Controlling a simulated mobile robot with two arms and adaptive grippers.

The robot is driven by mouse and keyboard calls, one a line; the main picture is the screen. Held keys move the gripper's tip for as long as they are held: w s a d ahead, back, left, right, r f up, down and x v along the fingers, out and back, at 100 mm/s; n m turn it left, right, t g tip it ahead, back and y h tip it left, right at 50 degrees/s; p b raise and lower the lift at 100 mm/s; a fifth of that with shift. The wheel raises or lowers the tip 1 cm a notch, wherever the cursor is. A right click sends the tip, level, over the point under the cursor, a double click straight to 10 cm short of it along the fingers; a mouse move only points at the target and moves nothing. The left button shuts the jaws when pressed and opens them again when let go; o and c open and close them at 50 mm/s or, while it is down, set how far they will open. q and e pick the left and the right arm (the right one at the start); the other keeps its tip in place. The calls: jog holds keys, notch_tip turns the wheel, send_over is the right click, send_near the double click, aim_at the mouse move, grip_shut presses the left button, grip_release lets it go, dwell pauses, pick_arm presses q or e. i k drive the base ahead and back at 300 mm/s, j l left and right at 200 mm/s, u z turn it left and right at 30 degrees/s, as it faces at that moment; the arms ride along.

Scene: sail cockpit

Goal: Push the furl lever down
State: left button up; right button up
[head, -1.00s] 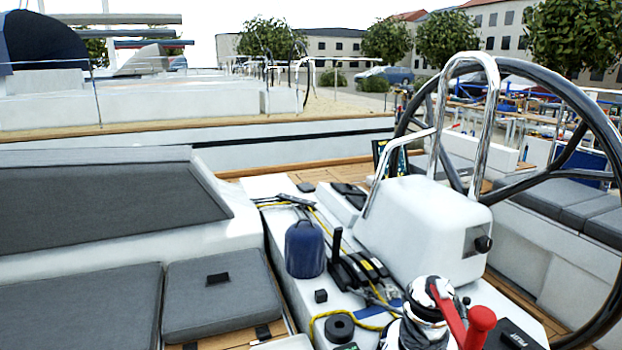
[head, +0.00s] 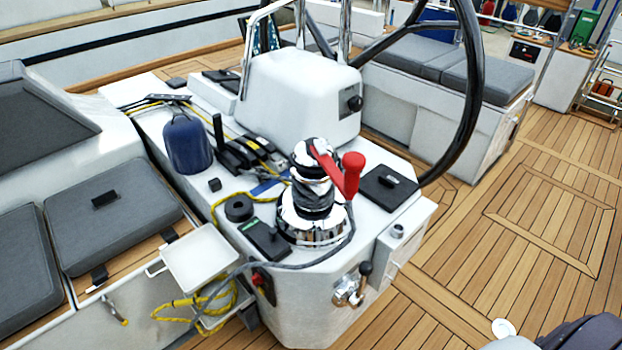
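A bank of black rope clutches (head: 240,153) sits on the white cockpit console (head: 335,257). One black lever (head: 218,131) at its left end stands upright, while the other handles beside it lie flat. No furl label is readable, so I cannot tell for sure that this is the furl lever. Another short lever with a black knob (head: 365,269) is on the console's front face, by a metal fitting. Neither of my grippers shows clearly. A dark shape and a pale piece at the bottom right edge may be part of my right arm.
A chrome winch (head: 314,205) with a red handle (head: 350,173) stands right of the clutches. A dark blue cylinder (head: 187,146) stands left of them. The steering wheel (head: 473,85) rises behind. Open teak deck (head: 530,215) lies to the right.

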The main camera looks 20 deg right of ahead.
aim_at(216, 123)
jog(key=i+j+z, duration=0.2)
jog(key=i+j, duration=0.15)
jog(key=i+j+z, duration=0.45)
jog(key=i+j, duration=0.15)
jog(key=j, duration=0.25)
